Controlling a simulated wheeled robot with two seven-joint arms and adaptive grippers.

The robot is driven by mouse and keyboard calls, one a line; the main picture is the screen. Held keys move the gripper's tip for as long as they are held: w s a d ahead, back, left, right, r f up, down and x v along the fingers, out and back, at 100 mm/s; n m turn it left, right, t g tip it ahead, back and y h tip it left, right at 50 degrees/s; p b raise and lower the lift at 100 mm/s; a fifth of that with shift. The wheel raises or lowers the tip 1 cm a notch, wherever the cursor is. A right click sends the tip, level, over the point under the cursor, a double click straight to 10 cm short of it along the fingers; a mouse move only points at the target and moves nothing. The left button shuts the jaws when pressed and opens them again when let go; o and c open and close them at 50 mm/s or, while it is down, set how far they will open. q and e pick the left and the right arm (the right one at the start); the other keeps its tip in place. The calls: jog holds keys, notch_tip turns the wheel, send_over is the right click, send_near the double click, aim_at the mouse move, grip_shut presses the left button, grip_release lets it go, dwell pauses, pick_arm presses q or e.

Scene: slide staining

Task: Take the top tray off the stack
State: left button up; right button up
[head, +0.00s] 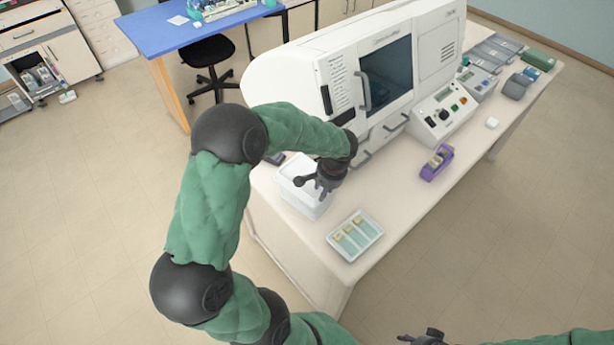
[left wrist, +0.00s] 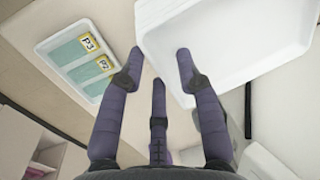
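The white tray stack (head: 312,206) stands near the front left edge of the table, partly hidden by my left gripper (head: 318,186). In the left wrist view the white tray (left wrist: 235,40) fills the upper right. My left gripper (left wrist: 157,65) has its fingers spread apart, with one fingertip overlapping the tray in the picture and another just outside its corner. I cannot tell whether any finger touches it. A separate white tray (head: 339,244) with labelled slides lies beside the stack. My right gripper (head: 425,338) shows only partly at the bottom edge.
A large white machine (head: 345,75) with a dark window stands behind the stack. A purple holder (head: 437,163) and a small control box (head: 441,113) are to the right. The table surface (head: 400,212) between the slide tray and purple holder is clear.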

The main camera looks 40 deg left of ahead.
pick_arm(q)
grip_shut()
jog(key=shift+r, duration=0.1)
